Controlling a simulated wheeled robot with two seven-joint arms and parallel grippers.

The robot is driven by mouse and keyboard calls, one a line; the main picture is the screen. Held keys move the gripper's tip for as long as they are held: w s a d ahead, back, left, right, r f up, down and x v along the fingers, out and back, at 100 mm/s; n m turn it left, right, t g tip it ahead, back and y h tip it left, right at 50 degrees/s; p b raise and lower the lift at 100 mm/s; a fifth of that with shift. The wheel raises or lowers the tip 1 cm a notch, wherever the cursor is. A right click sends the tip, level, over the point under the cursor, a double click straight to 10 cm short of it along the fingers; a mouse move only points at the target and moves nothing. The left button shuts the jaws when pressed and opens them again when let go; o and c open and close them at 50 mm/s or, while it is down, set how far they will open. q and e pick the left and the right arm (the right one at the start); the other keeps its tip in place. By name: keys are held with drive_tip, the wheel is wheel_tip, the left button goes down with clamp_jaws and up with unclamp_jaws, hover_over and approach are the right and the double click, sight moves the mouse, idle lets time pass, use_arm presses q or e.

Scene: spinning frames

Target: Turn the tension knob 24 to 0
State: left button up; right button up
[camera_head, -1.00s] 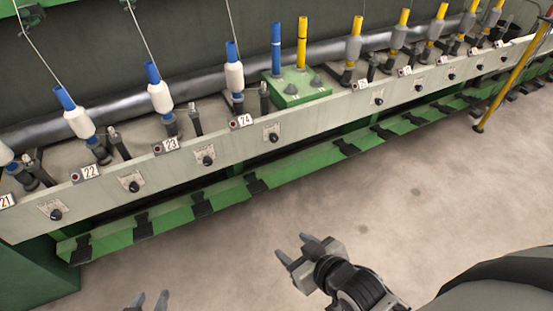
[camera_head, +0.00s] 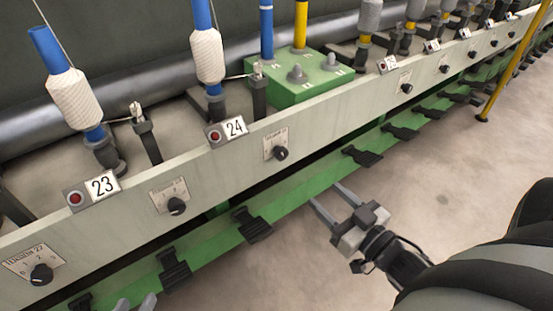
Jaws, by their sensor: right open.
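The number plate 24 (camera_head: 234,127) with a small red light is on the pale front rail. A black knob (camera_head: 280,153) on a small dial plate is just right of and below it. The dial's small print and exact setting are too small to read. My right gripper (camera_head: 329,196) is open and empty, below and right of that knob, apart from it. Only the fingertips of my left gripper (camera_head: 135,303) show at the bottom edge. They are spread apart with nothing seen between them.
Similar knobs sit below number 23 (camera_head: 176,206) and at the far left (camera_head: 41,274). A green lower rail (camera_head: 212,236) with black pedals runs under the front. White bobbins (camera_head: 208,55) stand behind. A yellow pole (camera_head: 513,68) stands at right.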

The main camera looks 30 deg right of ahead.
sight(284, 157)
drive_tip(key=w+b, duration=0.1)
drive_tip(key=w, duration=0.3)
drive_tip(key=w+b, duration=0.1)
drive_tip(key=w, duration=0.4)
drive_tip(key=w+a+b, duration=0.1)
drive_tip(key=w, duration=0.4)
drive_tip(key=shift+a, duration=0.1)
drive_tip(key=shift+w, duration=0.55)
use_arm(q)
drive_tip(key=shift+s+d+r+t+h, duration=0.1)
drive_tip(key=shift+d+r+t+h, duration=0.2)
drive_tip(key=shift+r, duration=0.25)
drive_tip(key=shift+s+d+r+t+h, duration=0.1)
drive_tip(key=shift+d+r+t+h, duration=0.1)
drive_tip(key=shift+r+t, duration=0.25)
drive_tip(key=shift+r, duration=0.1)
drive_tip(key=shift+w+r, duration=0.15)
use_arm(e)
drive_tip(key=c, duration=1)
